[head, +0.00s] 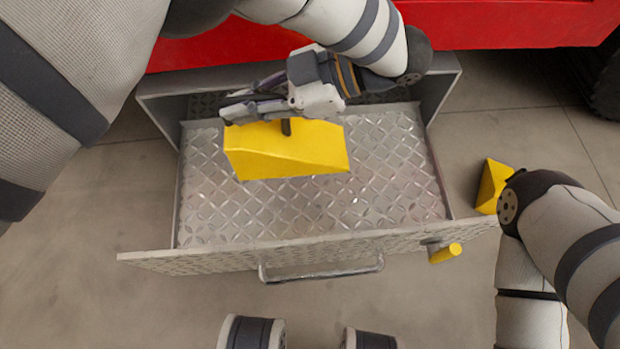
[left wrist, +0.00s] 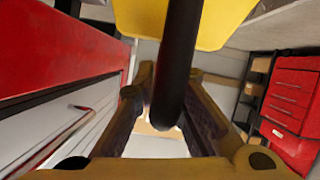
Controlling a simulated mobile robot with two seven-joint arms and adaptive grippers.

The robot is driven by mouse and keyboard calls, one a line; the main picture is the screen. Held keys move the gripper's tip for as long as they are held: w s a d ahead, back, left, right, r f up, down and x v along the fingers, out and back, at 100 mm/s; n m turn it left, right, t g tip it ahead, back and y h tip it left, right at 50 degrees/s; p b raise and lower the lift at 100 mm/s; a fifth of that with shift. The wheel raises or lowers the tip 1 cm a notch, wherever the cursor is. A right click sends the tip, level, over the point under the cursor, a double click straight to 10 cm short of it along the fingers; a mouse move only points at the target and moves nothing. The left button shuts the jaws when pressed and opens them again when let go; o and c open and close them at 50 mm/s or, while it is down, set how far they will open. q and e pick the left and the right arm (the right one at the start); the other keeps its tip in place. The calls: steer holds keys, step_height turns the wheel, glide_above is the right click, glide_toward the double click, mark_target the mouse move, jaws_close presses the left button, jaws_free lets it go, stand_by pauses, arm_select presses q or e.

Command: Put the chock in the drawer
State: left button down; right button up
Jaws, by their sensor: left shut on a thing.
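The yellow wedge-shaped chock (head: 285,152) is in my left gripper (head: 286,112), which is shut on the chock's dark handle. The chock is over the open drawer's (head: 395,205) diamond-plate floor, towards the back and left of its middle. I cannot tell for certain whether it touches the floor. In the left wrist view, the chock's yellow body (left wrist: 224,22) fills the top edge, and the dark handle (left wrist: 178,65) runs between the fingers. My right gripper is out of view; only part of that arm shows at the right.
A second yellow wedge (head: 490,184) is on the ground right of the drawer, partly behind my right arm. A red vehicle body (head: 500,22) is behind. The drawer floor is otherwise clear.

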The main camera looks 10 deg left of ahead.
arm_select(q)
step_height(320, 180, down, 5)
steer(key=shift+w+r+b, duration=0.1)
steer(key=shift+w+b, duration=0.05)
steer(key=shift+b, duration=0.85)
steer(key=a+f+b, duration=0.4)
steer(key=a+f, duration=0.8)
steer(key=a, duration=0.2)
steer(key=shift+s+f, duration=0.4)
steer(key=shift+s, duration=0.05)
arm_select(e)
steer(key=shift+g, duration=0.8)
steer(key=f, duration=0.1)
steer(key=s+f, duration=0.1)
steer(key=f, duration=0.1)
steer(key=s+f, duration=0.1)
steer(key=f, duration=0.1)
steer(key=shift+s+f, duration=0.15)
arm_select(q)
steer(key=c, duration=1.7)
jaws_free()
steer(key=shift+d, duration=0.1)
steer(key=v, duration=1.2)
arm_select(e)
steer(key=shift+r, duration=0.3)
